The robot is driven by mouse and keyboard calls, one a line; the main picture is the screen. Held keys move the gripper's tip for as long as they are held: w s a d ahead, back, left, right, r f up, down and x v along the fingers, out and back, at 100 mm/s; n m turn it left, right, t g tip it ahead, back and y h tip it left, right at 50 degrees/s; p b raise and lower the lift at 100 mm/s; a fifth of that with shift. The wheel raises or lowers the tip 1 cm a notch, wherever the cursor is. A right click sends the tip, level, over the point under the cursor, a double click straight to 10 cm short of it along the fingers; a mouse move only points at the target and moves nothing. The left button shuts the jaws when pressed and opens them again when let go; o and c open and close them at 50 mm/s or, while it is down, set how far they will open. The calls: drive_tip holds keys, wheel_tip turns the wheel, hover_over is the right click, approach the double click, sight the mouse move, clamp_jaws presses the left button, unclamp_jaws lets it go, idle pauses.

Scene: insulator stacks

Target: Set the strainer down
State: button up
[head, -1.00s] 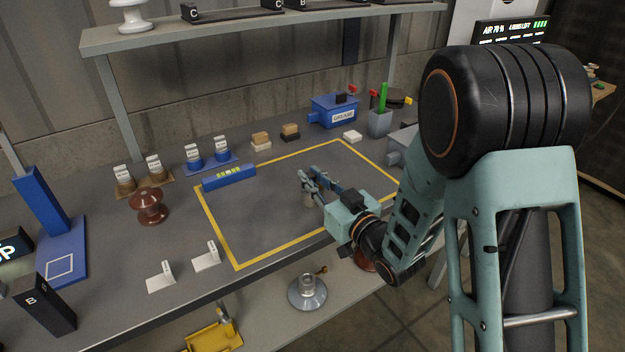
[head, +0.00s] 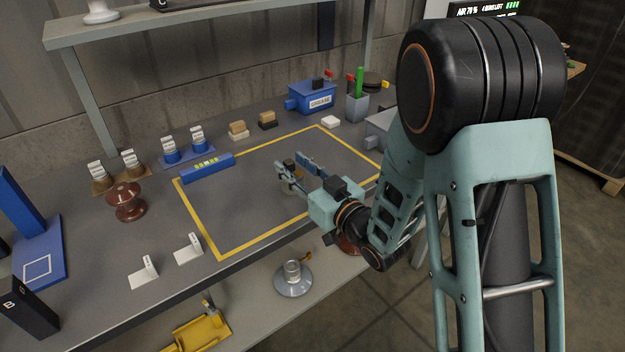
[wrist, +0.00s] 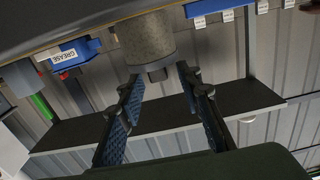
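The wrist view, which is upside down, shows a grey speckled cylinder (wrist: 150,40) with a small dark block at its near end; I take it for the strainer. Its far end meets or nears the dark bench surface; contact is unclear. My gripper (wrist: 158,72) has its two blue-padded fingers spread apart. The small block lies between the fingertips, with gaps visible on both sides. In the head view my gripper (head: 290,164) is low over the yellow-outlined area (head: 235,205), with the grey cylinder (head: 286,186) partly hidden beside the fingers.
A brown insulator (head: 125,202) stands left. The outlined area's left part is clear.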

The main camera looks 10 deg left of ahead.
drive_tip(key=v, duration=0.8)
drive_tip(key=shift+s+d, duration=0.1)
drive_tip(key=shift+d, duration=0.15)
drive_tip(key=shift+a+r+p, duration=0.1)
drive_tip(key=shift+r+p, duration=0.2)
drive_tip(key=shift+p, duration=0.7)
drive_tip(key=shift+f+p, duration=0.1)
drive_tip(key=shift+p, duration=0.95)
drive_tip(key=shift+s+d+p, duration=0.15)
drive_tip(key=shift+d+p, duration=0.1)
drive_tip(key=shift+p, duration=0.8)
drive_tip(key=shift+s+d+p, duration=0.15)
drive_tip(key=shift+d+p, duration=0.1)
drive_tip(key=shift+p, duration=0.75)
drive_tip(key=shift+o, duration=0.3)
drive_tip(key=s+d+p, duration=0.1)
drive_tip(key=p, duration=0.2)
drive_tip(key=shift+f, duration=0.1)
